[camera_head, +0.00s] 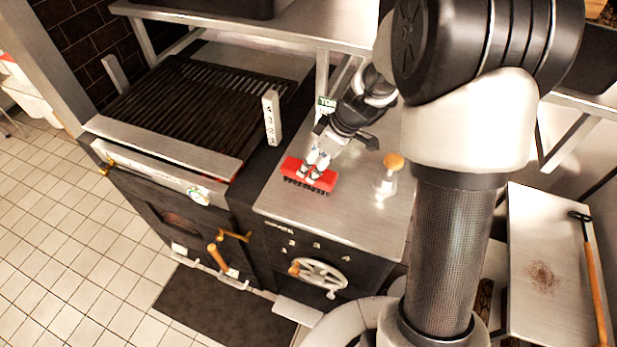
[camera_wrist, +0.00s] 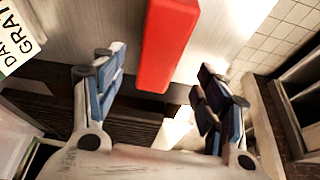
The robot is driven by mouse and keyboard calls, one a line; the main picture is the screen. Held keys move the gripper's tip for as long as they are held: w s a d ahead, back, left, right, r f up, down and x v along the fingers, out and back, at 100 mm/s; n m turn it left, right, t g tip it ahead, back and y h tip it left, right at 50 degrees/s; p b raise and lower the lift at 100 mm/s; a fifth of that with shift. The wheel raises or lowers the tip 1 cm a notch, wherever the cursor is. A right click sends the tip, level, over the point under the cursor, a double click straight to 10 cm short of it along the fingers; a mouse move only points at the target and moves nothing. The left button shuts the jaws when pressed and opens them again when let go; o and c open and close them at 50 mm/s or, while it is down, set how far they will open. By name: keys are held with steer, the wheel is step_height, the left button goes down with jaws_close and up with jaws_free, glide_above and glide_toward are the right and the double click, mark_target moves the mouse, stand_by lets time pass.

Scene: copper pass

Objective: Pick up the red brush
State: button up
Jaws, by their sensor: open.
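The red brush (camera_head: 328,182) lies on the steel worktop beside the grill, dark bristles showing along its lower edge. My gripper (camera_head: 312,175) is over the middle of the brush, pointing down, and hides part of it. In the wrist view the red brush (camera_wrist: 168,45) runs from the top edge down between the two blue-padded fingers of my gripper (camera_wrist: 157,92). The fingers are spread, with a gap on each side of the brush. I cannot tell how far the fingertips are above the worktop.
A clear bottle with an orange cap (camera_head: 391,162) stands right of the brush. The dark grill grate (camera_head: 190,100) and a numbered upright tag (camera_head: 271,117) are to the left. A steel shelf (camera_head: 290,22) hangs above. The worktop front (camera_head: 350,225) is clear.

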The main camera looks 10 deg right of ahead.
mark_target(310, 170)
steer(key=shift+b+x, duration=0.75)
steer(key=shift+x, duration=2.35)
steer(key=shift+d, duration=0.15)
steer(key=shift+c, duration=0.2)
steer(key=c, duration=1.2)
